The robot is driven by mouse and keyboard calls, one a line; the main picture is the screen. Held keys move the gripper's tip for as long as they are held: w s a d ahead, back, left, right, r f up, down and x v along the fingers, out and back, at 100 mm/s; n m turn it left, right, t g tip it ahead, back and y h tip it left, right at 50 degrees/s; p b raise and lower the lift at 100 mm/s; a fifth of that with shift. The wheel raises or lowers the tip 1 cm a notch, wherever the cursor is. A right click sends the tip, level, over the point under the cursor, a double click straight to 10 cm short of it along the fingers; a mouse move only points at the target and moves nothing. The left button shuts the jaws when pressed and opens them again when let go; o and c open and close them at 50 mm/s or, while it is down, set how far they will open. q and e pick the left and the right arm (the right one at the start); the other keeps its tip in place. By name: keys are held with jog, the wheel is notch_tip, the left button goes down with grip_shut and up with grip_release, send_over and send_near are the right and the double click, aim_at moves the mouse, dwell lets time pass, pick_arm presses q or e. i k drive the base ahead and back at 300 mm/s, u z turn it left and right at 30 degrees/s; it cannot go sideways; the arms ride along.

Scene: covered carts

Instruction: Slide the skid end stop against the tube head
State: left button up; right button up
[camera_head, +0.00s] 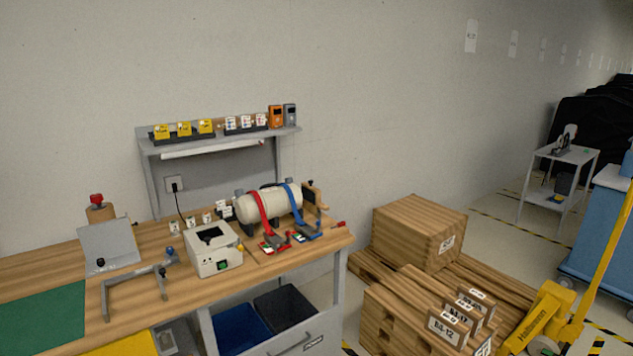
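A cream cylindrical tube (284,207) lies on its side on the right part of the wooden workbench (150,301). A red strap (261,213) and a blue strap (293,197) pass over it, with ratchet buckles in front. A wooden upright piece (316,195) with a dark knob stands at the tube's right end; it looks like the end stop. I cannot tell whether it touches the tube head. Another dark fitting stands at the tube's left end. Neither of my grippers shows in the head view.
A white boxy device (213,249), a grey metal bracket (137,285) and a clear-grey stand (109,245) occupy the bench left of the tube. A shelf (220,140) rises behind. Pallets with a wooden crate (419,232) and a yellow pallet jack (548,318) stand to the right.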

aim_at(311, 196)
jog(key=z, duration=0.75)
jog(key=i, duration=1.5)
jog(key=u, duration=0.4)
